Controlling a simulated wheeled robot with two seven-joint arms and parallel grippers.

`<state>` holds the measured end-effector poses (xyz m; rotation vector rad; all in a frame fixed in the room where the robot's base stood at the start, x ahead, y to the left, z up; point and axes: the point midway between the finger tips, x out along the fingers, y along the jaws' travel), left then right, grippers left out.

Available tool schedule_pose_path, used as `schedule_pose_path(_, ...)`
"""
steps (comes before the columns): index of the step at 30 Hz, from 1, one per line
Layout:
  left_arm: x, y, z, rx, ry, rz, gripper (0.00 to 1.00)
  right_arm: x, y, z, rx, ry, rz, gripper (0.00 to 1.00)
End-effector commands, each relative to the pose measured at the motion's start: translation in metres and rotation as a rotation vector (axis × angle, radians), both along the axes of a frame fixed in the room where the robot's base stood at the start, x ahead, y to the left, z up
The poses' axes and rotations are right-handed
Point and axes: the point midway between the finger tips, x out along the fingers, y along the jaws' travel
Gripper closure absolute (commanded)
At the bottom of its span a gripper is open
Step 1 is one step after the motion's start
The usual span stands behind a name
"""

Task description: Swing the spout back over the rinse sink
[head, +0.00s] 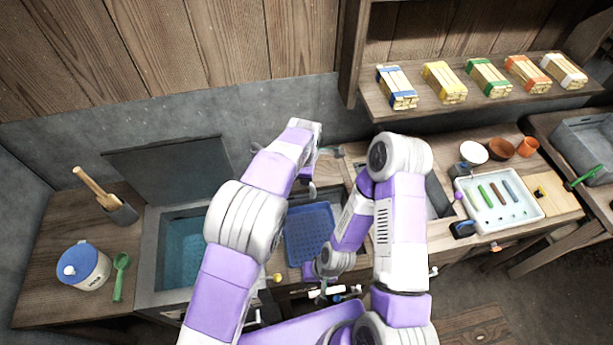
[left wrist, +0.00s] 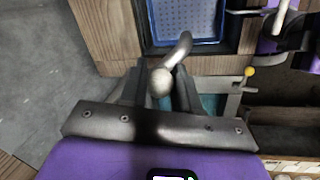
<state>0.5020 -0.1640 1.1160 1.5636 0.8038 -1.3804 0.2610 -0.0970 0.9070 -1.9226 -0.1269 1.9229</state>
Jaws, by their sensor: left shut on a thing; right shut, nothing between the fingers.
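My left gripper (left wrist: 160,88) is shut on the grey metal spout (left wrist: 181,48), close to its rounded end. In the left wrist view the curved pipe runs from between the fingers toward a basin with a blue perforated bottom (left wrist: 188,18). That basin also shows in the head view (head: 309,236), and a water-filled basin (head: 184,254) lies to its left. No label shows which is the rinse sink. In the head view my left forearm hides most of the spout. My right gripper (head: 334,291) is shut and empty, low at the counter's front.
A wooden counter (head: 50,255) at left bears a lidded pot (head: 84,268) and a green spoon (head: 121,272). A white tray (head: 497,205) with coloured sticks lies at right. A shelf (head: 440,110) with banded bundles hangs above. A yellow knob (head: 277,278) is at the front edge.

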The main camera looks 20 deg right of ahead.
Motion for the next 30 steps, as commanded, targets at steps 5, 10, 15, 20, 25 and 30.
schedule_pose_path(5, 0.0070, 0.0014, 0.0004, 0.000, 0.000, 0.047, 1.00, -0.0001, 0.0001, 0.0030, 0.000, 0.000, 0.000, 1.00)
schedule_pose_path(10, 0.0083, 0.0018, 0.0000, 0.000, 0.000, 0.058, 1.00, 0.0000, 0.0001, 0.0032, 0.000, 0.000, 0.000, 1.00)
schedule_pose_path(15, 0.0082, 0.0014, -0.0001, 0.000, 0.000, 0.056, 1.00, -0.0001, 0.0000, 0.0031, 0.000, 0.000, 0.000, 1.00)
schedule_pose_path(20, 0.0083, 0.0016, -0.0001, 0.001, -0.001, 0.055, 0.58, -0.0001, 0.0000, 0.0031, 0.000, 0.000, 0.000, 1.00)
schedule_pose_path(25, 0.0079, 0.0011, -0.0001, 0.001, 0.000, 0.054, 0.46, -0.0001, 0.0000, 0.0031, 0.000, 0.000, 0.000, 1.00)
schedule_pose_path(30, 0.0076, 0.0007, 0.0002, 0.000, 0.000, 0.052, 0.46, 0.0000, 0.0000, 0.0031, 0.000, 0.000, 0.000, 1.00)
